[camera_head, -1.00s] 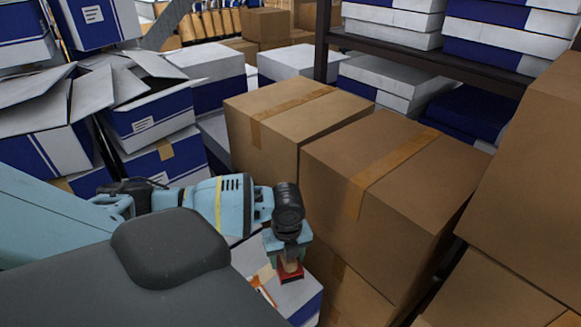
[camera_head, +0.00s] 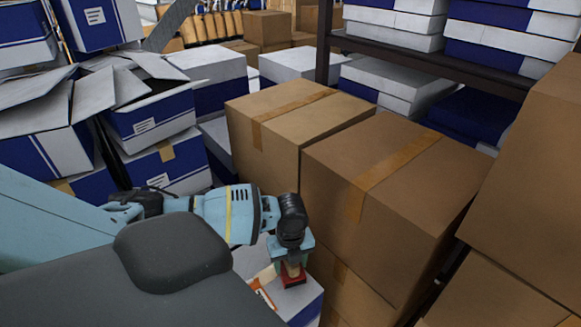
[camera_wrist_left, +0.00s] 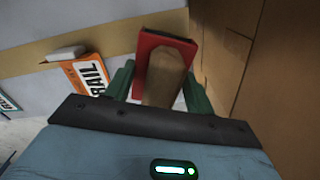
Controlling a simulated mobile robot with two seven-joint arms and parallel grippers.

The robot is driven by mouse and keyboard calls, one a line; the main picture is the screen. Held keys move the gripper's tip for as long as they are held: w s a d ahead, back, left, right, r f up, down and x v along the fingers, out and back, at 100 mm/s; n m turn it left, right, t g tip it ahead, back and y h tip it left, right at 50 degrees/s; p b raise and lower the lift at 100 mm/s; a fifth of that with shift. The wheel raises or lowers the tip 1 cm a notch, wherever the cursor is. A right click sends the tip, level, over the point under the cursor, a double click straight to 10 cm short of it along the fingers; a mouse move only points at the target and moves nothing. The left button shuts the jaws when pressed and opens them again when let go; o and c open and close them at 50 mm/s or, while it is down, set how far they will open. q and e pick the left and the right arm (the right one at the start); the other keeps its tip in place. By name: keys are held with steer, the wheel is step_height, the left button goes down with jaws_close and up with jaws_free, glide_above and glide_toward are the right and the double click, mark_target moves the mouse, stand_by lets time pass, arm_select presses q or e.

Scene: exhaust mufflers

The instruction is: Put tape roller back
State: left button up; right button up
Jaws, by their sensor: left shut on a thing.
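The tape roller (camera_wrist_left: 163,83) shows in the left wrist view with a red end and a tan-brown part. My left gripper (camera_wrist_left: 158,92) is shut on it, with one green finger on each side. In the head view my left gripper (camera_head: 291,262) hangs at the end of the left arm, and the red part of the roller (camera_head: 292,279) shows below the fingers. The roller is over or at a white and blue box (camera_head: 302,300); I cannot tell if it touches it. The fingers partly hide the roller. My right gripper is not in view.
Large brown cartons (camera_head: 385,190) stand close on the right of the gripper. Open white and blue boxes (camera_head: 150,120) are stacked at left. A dark shelf (camera_head: 430,68) with boxes is behind.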

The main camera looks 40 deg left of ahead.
arm_select(q)
steer(key=o, duration=1.1)
steer(key=shift+f, duration=0.1)
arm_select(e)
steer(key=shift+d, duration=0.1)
arm_select(q)
step_height(320, 180, up, 11)
steer(key=shift+r+p, duration=0.1)
steer(key=shift+p, duration=0.45)
steer(key=shift+r, duration=0.55)
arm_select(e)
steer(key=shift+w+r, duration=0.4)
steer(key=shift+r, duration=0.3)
